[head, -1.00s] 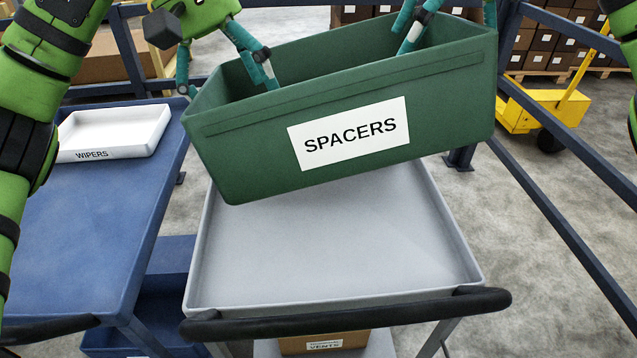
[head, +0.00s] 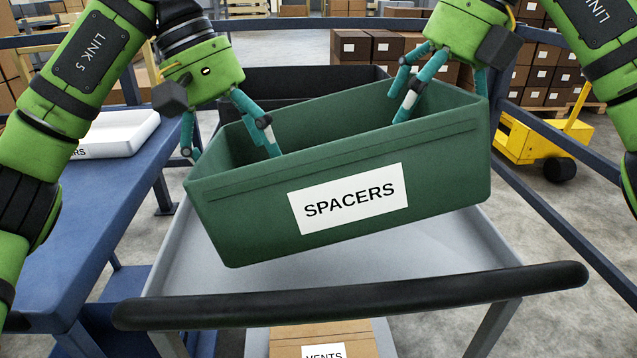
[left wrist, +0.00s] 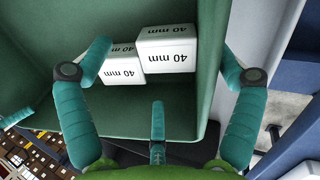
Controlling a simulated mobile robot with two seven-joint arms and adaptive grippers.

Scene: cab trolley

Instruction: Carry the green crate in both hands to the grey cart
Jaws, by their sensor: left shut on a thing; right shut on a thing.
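The green crate (head: 440,170), labelled SPACERS, is tilted, its left end lower in the head view. It is over the grey cart (head: 470,240), hiding much of the cart's tray; I cannot tell whether its underside touches. My left gripper (head: 230,150) is shut on the crate's left end, with fingers inside and outside the wall. My right gripper (head: 440,100) is shut on the crate's right end. The left wrist view shows the crate's inside (left wrist: 30,70) with white blocks (left wrist: 168,52) marked 40 mm, and my left fingers (left wrist: 158,120) around the wall.
The cart's black handle (head: 360,297) crosses the front. A box marked VENTS (head: 300,340) sits below. At left stands a blue table (head: 60,225) with a white WIPERS tray (head: 120,135). A dark bin (head: 320,75) is behind the crate. Blue rails and a yellow pallet truck (head: 530,140) are at right.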

